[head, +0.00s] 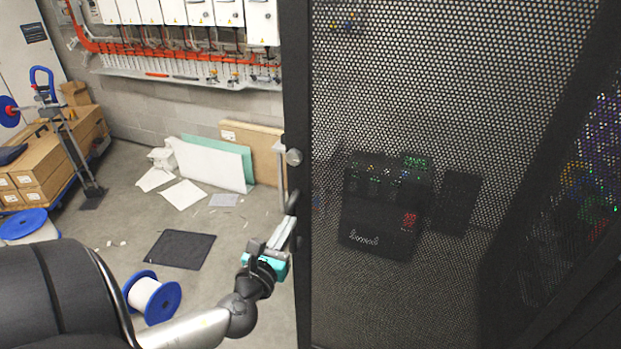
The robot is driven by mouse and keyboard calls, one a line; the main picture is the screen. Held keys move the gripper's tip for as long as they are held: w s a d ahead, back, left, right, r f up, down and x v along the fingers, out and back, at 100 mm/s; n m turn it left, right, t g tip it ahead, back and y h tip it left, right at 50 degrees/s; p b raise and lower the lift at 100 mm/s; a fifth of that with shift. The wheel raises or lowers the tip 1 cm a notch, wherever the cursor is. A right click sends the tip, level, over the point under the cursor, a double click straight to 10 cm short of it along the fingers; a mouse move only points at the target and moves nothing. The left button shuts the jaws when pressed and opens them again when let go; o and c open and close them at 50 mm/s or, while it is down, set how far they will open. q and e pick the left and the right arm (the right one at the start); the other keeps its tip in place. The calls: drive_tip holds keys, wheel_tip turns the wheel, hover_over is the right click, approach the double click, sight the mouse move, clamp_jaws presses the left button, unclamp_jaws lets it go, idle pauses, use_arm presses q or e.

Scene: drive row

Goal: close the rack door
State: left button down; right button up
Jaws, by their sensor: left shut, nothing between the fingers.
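The rack door (400,110) is a black perforated mesh panel with a dark frame, filling the right half of the head view. Equipment with small green and red lights shows through the mesh. A grey handle with a latch (293,157) runs along the door's left edge. My left gripper (286,225) is at this edge, by the lower part of the handle. Its fingers are shut with nothing between them; I cannot tell whether they touch the door. My right gripper is not in view.
Blue-rimmed cable spools (152,297), a dark floor tile (180,249) and white sheets (183,194) lie on the floor at left. Boards (210,163) lean on the back wall. Cardboard boxes (50,160) stand on a blue cart at far left. Floor between is partly clear.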

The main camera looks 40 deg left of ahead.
use_arm(q)
drive_tip(key=r, duration=0.1)
approach(315, 177)
drive_tip(key=shift+m+t, duration=0.3)
drive_tip(key=x, duration=0.6)
drive_tip(key=shift+w+a+f, duration=0.2)
drive_tip(key=shift+w, duration=0.15)
drive_tip(key=shift+w, duration=0.15)
